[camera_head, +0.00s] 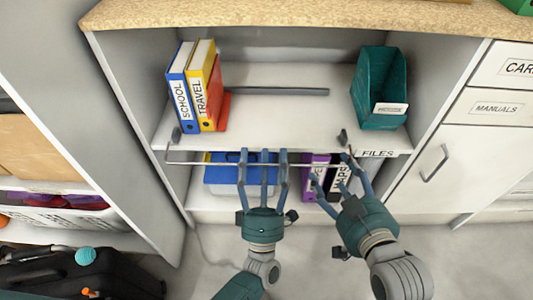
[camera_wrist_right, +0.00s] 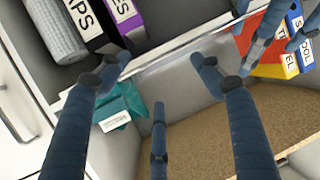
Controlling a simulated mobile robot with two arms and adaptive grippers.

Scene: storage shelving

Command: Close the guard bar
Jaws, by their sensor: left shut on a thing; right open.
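The guard bar (camera_head: 210,163) is a thin metal rod across the front of the shelf, just below the shelf's front edge in the head view. Its side mounts are a dark left bracket (camera_head: 176,135) and a dark right bracket (camera_head: 343,136). My left gripper (camera_head: 264,155) is shut on the bar near its middle, fingers pointing up. My right gripper (camera_head: 331,166) is open near the bar's right end; I cannot tell whether it touches the bar. In the right wrist view, the fingers of my right gripper (camera_wrist_right: 165,75) are spread in front of the shelf.
The shelf (camera_head: 270,125) holds blue and yellow binders (camera_head: 198,90), a red book (camera_head: 222,105), a grey rod (camera_head: 270,91) and a teal file holder (camera_head: 378,90). Below stand a blue box (camera_head: 222,176) and a purple binder (camera_head: 313,172). Drawers (camera_head: 492,108) are at right.

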